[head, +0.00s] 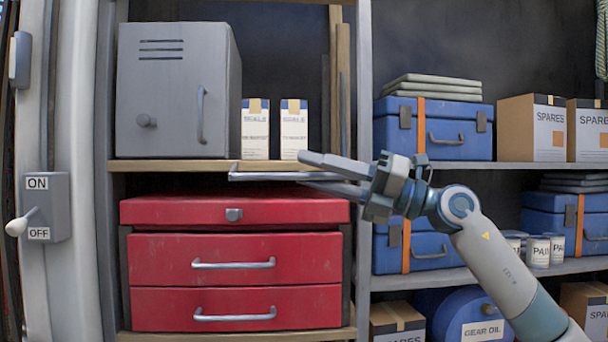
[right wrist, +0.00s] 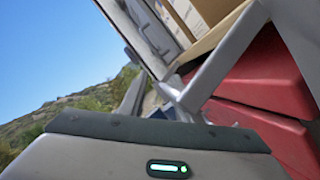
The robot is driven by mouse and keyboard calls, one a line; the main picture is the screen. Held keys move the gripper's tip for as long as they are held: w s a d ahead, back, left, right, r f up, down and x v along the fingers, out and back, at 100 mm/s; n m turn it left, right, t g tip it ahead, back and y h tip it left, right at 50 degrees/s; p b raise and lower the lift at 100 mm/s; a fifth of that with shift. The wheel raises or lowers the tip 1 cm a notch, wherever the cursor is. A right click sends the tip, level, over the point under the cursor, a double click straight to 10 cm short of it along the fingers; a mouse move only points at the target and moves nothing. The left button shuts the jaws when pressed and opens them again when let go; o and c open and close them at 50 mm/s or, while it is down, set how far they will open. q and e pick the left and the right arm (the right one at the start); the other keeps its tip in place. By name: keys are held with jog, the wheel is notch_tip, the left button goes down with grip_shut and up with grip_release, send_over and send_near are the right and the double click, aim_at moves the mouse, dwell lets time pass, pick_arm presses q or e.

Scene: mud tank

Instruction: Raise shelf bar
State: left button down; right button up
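The shelf bar (head: 265,176) is a thin grey metal bar with a short upturned left end. It runs level along the front of the upper left shelf, just below the shelf board's edge. My right gripper (head: 304,170) is at the bar's right part, its two fingers apart, one above the bar and one below. The fingers hide the bar's right end. In the right wrist view a grey bar-like piece (right wrist: 218,62) slants up in front of the red drawers; I cannot tell whether the fingers touch it. My left gripper is not in view.
A grey metal case (head: 175,95) and two white cartons (head: 255,130) stand on the shelf above the bar. A red tool chest (head: 235,212) sits just below. A shelf post (head: 363,100) stands behind my right wrist. An ON/OFF lever box (head: 46,207) is at the left.

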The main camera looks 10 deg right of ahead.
jog(key=b+v, duration=0.6)
jog(key=v, duration=0.9)
jog(key=shift+d, duration=0.15)
